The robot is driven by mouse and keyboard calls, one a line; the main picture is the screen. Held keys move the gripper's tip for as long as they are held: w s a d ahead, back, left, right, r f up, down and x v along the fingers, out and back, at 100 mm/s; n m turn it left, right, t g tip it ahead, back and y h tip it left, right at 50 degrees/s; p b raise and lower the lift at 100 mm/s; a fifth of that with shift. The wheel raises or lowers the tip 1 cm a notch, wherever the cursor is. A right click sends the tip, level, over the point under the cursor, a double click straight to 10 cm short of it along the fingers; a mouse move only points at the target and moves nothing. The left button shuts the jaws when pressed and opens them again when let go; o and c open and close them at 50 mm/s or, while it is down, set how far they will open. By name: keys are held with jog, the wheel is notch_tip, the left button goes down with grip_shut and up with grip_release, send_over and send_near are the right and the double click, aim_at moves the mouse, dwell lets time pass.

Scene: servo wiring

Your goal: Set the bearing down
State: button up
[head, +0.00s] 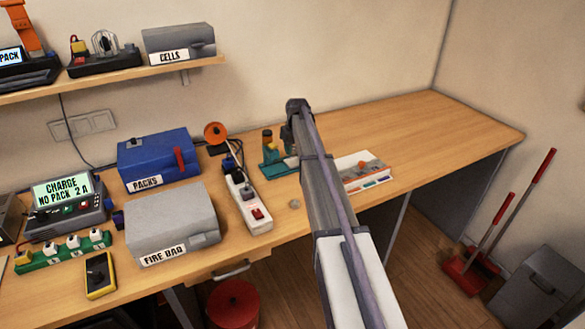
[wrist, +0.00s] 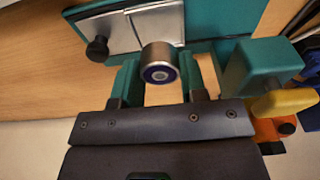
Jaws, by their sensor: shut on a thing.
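The bearing (wrist: 161,66) is a short silver cylinder with a dark blue ring and a light centre on its near end. In the wrist view it sits at the front of my gripper (wrist: 160,80), between the two teal fingers, which are shut on it. Just beyond it is a teal tool (wrist: 220,18) with flat silver plates (wrist: 157,22); I cannot tell whether the bearing touches them. In the head view the teal tool (head: 275,160) stands on the bench, and my arm hides the bearing and most of the gripper.
On the wooden bench (head: 440,135), a white tray (head: 368,182) is right of my arm and a white power strip (head: 246,203) left. The grey fire bag box (head: 172,222) is further left. The bench's right end is clear.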

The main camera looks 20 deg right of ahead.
aim_at(294, 155)
jog(key=shift+f, duration=0.2)
notch_tip(294, 155, down, 4)
jog(key=b, duration=0.3)
jog(key=shift+b, duration=0.35)
jog(key=shift+r+p, duration=0.3)
jog(key=shift+c, duration=0.4)
jog(key=shift+f, duration=0.25)
jog(key=o, duration=1.1)
jog(key=shift+r, duration=0.1)
jog(key=shift+c, duration=0.2)
notch_tip(294, 155, up, 12)
jog(key=s+p, duration=0.2)
jog(key=p, duration=1)
jog(key=shift+r, duration=0.15)
jog(key=shift+w, duration=0.1)
